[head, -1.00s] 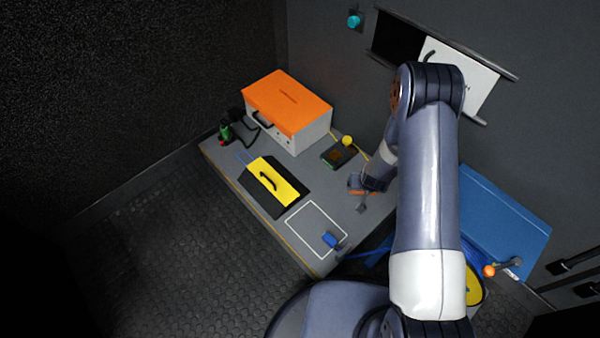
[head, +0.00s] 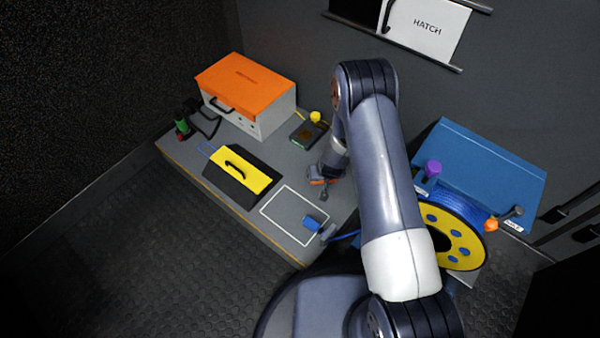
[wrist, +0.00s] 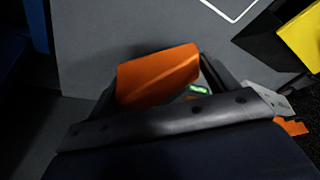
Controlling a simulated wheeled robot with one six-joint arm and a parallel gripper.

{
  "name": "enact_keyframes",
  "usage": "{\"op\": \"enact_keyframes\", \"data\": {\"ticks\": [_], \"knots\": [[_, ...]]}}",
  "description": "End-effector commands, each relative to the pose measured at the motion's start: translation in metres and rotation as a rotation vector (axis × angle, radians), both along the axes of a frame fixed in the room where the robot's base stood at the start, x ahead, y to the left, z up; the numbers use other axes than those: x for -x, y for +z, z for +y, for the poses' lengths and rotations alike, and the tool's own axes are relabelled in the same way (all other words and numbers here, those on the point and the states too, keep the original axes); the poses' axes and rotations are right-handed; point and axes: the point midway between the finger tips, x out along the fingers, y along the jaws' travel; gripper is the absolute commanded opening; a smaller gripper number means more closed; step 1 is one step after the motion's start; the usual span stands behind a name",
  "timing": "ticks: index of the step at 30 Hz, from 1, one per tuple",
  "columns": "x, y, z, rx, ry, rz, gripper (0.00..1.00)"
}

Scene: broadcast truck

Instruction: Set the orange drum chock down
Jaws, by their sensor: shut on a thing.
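The orange drum chock (wrist: 158,72) is a wedge-like block between my gripper's fingers in the wrist view. In the head view only a small orange part of it (head: 322,182) shows at the end of my arm. My gripper (head: 325,178) is shut on the chock, over the right part of the grey bench (head: 235,205), behind a white outlined rectangle (head: 273,203). I cannot tell whether the chock touches the bench.
A yellow-and-black handled piece (head: 245,172), an orange-lidded case (head: 246,80) and a small dark device (head: 305,132) stand nearby. A yellow cable drum (head: 470,240) stands right, by a blue cabinet (head: 485,170).

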Motion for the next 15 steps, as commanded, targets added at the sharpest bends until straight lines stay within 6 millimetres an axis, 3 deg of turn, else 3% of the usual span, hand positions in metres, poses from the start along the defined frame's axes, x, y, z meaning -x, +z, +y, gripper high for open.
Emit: {"op": "enact_keyframes", "data": {"ticks": [1,6,15], "knots": [[0.0,-0.016,0.0,0.001,0.002,0.0,0.51],[0.0,-0.039,0.0,0.0,0.0,-0.001,0.51],[0.0,-0.057,0.0,0.001,0.0,-0.001,0.51]]}}
